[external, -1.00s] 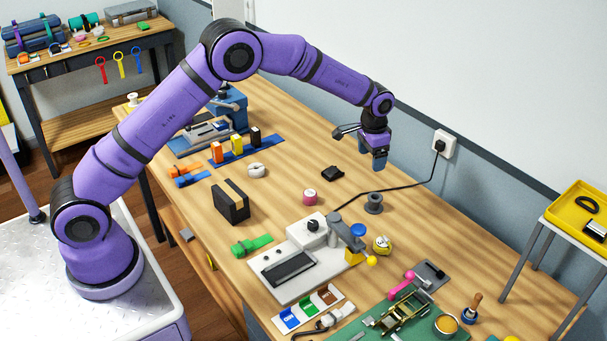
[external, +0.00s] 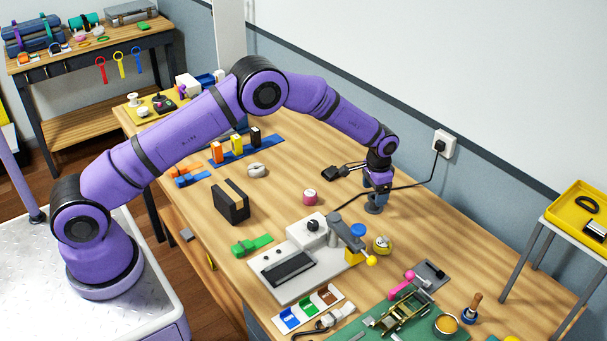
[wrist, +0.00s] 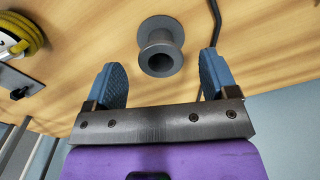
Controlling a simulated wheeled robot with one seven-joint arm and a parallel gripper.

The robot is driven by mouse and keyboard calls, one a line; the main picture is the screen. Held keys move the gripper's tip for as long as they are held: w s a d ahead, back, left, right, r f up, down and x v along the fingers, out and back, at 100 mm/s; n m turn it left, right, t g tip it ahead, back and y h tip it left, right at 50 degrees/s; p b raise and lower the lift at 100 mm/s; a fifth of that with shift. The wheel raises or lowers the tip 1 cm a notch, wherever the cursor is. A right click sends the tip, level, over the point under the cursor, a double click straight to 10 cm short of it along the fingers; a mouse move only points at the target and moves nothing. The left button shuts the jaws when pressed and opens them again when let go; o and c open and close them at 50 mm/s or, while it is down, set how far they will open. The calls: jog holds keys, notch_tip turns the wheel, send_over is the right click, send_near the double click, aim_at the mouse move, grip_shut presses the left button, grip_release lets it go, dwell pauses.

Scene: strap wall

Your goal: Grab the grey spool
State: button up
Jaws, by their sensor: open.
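The grey spool (wrist: 160,45) stands on the wooden table in the wrist view, beyond and between my two blue fingertips. In the external view the spool (external: 374,208) shows just below my gripper (external: 377,190), partly hidden by it. My gripper also shows in the wrist view (wrist: 162,75), open with its fingers apart and nothing between them. The spool appears centred on the gap, and the fingers do not visibly touch it.
A black cable (external: 420,186) runs from the wall socket (external: 443,144) across the table behind the spool. The wall is close on the right.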

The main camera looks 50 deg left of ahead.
notch_tip(320, 180, down, 4)
jog(key=shift+f, duration=0.25)
jog(key=c, duration=1)
jog(key=shift+r, duration=0.15)
